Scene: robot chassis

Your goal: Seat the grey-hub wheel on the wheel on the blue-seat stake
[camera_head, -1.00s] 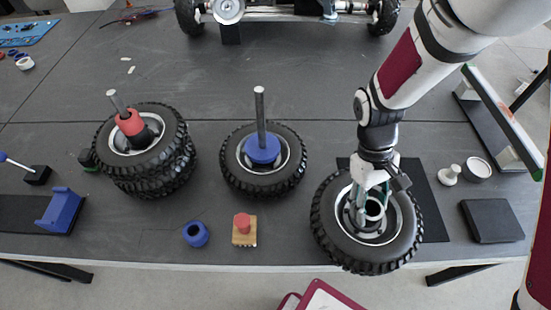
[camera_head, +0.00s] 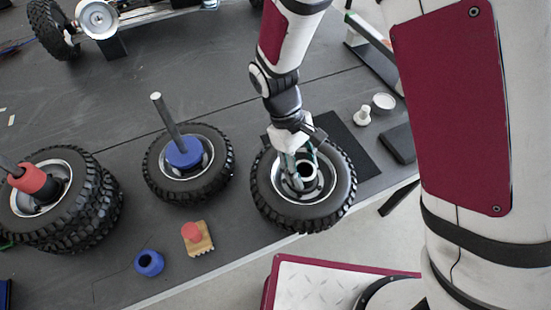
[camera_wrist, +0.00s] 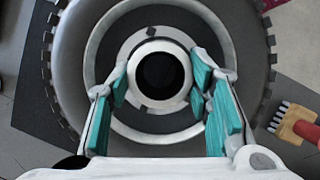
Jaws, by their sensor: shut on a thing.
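The grey-hub wheel (camera_head: 334,208) has a black knobbly tyre, a grey rim and a pale ring hub. My gripper (camera_head: 301,172) reaches down inside its rim and is shut on the hub. In the wrist view, the teal finger pads (camera_wrist: 168,92) lie on both sides of the hub ring (camera_wrist: 147,46). The wheel covers part of a dark mat; I cannot tell whether it is clear of the table. To its left, a similar wheel (camera_head: 160,189) lies flat around the blue-seat stake. The blue seat (camera_head: 184,153) sits inside its rim, and the grey stake (camera_head: 165,118) leans in view.
Stacked wheels (camera_head: 88,225) with a red-seat stake (camera_head: 34,180) stand at far left. A blue ring (camera_head: 149,263) and a red-knobbed brush (camera_head: 197,238) lie near the front edge. A white peg (camera_head: 362,115) and black block (camera_head: 399,144) are right. A chassis (camera_head: 130,14) is behind.

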